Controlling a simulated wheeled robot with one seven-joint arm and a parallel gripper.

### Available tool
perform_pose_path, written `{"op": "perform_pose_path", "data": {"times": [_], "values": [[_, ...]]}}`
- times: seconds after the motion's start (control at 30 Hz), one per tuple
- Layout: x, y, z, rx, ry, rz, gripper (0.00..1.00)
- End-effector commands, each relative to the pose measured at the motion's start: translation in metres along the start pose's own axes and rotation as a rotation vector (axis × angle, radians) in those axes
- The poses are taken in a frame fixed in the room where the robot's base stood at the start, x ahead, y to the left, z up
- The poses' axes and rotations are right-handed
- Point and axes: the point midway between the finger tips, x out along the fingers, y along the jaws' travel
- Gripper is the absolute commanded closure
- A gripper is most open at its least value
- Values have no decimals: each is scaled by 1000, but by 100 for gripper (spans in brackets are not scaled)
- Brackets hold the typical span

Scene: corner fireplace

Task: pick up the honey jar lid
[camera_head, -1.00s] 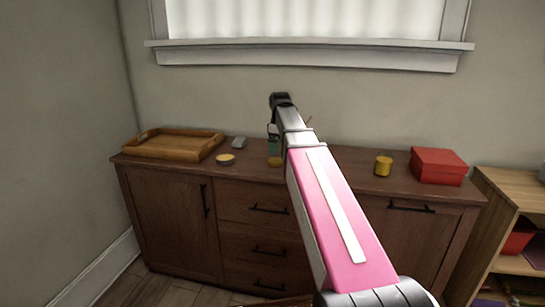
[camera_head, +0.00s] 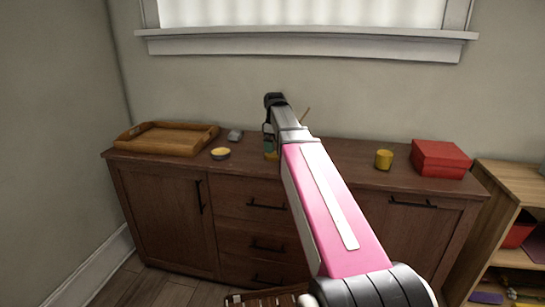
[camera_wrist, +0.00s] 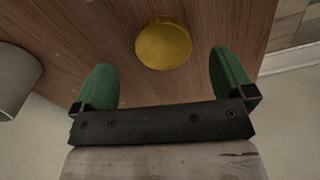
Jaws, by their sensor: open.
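The honey jar lid, a round yellow disc (camera_wrist: 163,43), lies flat on the brown wooden sideboard top in the wrist view. My gripper (camera_wrist: 161,62) is open and empty, its two green fingers spread wide. The lid appears between and just beyond the fingertips, touching neither; the height gap is hard to judge. In the head view my gripper (camera_head: 269,143) is over the sideboard (camera_head: 340,155), mostly behind my arm. A small yellow patch at its fingers there is probably the lid, largely hidden.
A wooden tray (camera_head: 165,138), a grey object (camera_head: 235,135) and a small yellow-topped round container (camera_head: 221,153) stand left of my gripper. A yellow cylinder (camera_head: 384,159) and red box (camera_head: 440,159) stand right. A grey cylinder (camera_wrist: 14,82) is near the left finger.

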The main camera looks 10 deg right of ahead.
Motion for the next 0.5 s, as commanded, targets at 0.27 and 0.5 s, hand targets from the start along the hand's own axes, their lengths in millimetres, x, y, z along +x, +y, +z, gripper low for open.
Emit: {"op": "perform_pose_path", "data": {"times": [0.27, 0.5], "values": [[36, -3, -3, 0, -1, -1, 0], [43, -3, -3, 0, 0, 0, 0]]}}
